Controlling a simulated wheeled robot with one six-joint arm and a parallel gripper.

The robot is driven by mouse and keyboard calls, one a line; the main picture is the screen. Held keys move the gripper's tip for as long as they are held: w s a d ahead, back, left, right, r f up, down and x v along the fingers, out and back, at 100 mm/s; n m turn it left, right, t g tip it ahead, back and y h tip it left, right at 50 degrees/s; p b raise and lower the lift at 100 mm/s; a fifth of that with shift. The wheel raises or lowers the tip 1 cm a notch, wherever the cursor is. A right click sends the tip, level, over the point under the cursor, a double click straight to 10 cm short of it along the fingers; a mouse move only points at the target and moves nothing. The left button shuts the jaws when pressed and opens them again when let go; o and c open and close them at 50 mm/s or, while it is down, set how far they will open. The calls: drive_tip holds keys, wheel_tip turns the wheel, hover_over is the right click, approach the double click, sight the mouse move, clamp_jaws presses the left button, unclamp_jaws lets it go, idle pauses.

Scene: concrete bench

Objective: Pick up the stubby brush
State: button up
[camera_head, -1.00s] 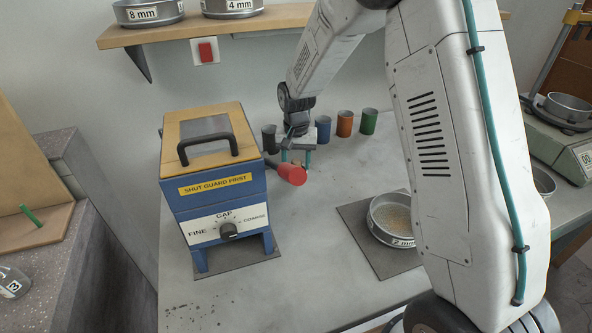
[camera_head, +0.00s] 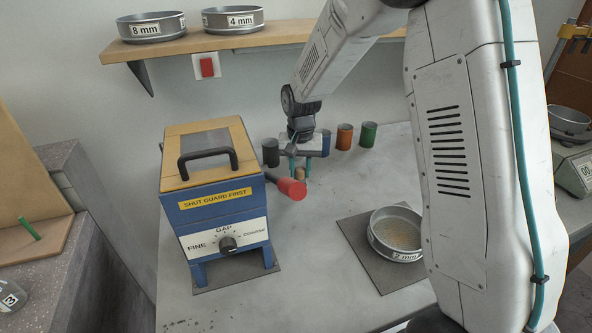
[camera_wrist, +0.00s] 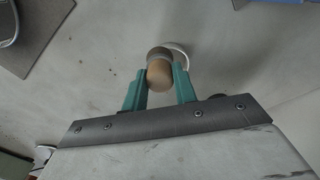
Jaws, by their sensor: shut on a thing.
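The stubby brush shows as a short rounded wooden piece (camera_wrist: 159,73) in the wrist view, between the two teal fingers of my gripper (camera_wrist: 160,84). In the head view its wooden part (camera_head: 300,174) shows small between the fingertips of my gripper (camera_head: 300,172), low over the bench behind a red-headed tool. The fingers press on it from both sides. Its bristles are not clearly visible. I cannot tell whether it touches the bench.
Black (camera_head: 270,153), blue (camera_head: 326,143), orange (camera_head: 344,137) and green (camera_head: 368,134) cups stand behind. A 2 mm sieve (camera_head: 397,235) sits on a dark mat (camera_head: 352,231) at right.

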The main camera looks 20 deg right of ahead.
drive_tip(key=s+d+r, duration=0.1)
drive_tip(key=s+d, duration=0.1)
drive_tip(key=s, duration=1.1)
drive_tip(key=shift+s+r, duration=0.15)
drive_tip(key=shift+s, duration=0.05)
drive_tip(key=shift+o, duration=0.9)
drive_tip(key=shift+c, duration=0.4)
